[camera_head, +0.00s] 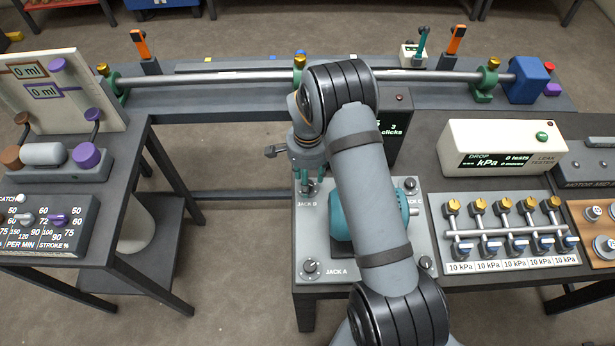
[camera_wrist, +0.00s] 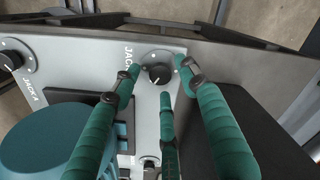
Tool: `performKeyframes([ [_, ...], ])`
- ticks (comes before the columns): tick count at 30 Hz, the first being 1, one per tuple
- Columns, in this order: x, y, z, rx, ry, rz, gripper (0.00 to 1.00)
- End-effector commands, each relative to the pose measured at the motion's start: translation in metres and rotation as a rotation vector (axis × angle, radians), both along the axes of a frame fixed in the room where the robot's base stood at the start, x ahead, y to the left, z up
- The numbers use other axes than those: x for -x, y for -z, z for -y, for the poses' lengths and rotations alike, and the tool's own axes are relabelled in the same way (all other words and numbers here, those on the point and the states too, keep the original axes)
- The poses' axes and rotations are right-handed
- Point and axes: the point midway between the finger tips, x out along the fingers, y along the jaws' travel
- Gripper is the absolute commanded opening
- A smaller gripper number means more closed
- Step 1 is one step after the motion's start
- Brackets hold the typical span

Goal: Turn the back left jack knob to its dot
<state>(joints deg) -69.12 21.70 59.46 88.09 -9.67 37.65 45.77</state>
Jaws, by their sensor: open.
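The back left jack knob, marked JACK B, is a black round knob (camera_wrist: 157,72) with a light pointer mark, on the pale base plate (camera_wrist: 146,106). White dots show around it. My gripper (camera_head: 307,186) points down over the plate's back left corner. In the wrist view its teal fingers (camera_wrist: 160,76) are spread around the knob, open. I cannot tell whether any fingertip touches it. The teal motor (camera_head: 343,224) sits mid-plate, partly behind my arm.
The JACK A knob (camera_head: 310,267) is at the plate's front left, another knob (camera_head: 410,185) at the back right. A long shaft (camera_head: 220,77) runs along the back bench. Valves (camera_head: 500,230) and a leak tester (camera_head: 505,146) stand right. A floor gap lies left of the plate.

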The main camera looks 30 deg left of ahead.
Motion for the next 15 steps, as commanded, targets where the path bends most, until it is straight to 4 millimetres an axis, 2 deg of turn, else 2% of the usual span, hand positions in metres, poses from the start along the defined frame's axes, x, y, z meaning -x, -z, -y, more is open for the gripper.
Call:
performKeyframes([
  [4,0.0005,0.007,0.0003,0.001,0.0,-0.001,0.43],
  [11,0.0001,0.0079,0.0001,0.0,0.0,0.0,0.43],
  [15,0.0001,0.0078,0.0002,0.0,0.0,0.0,0.36],
])
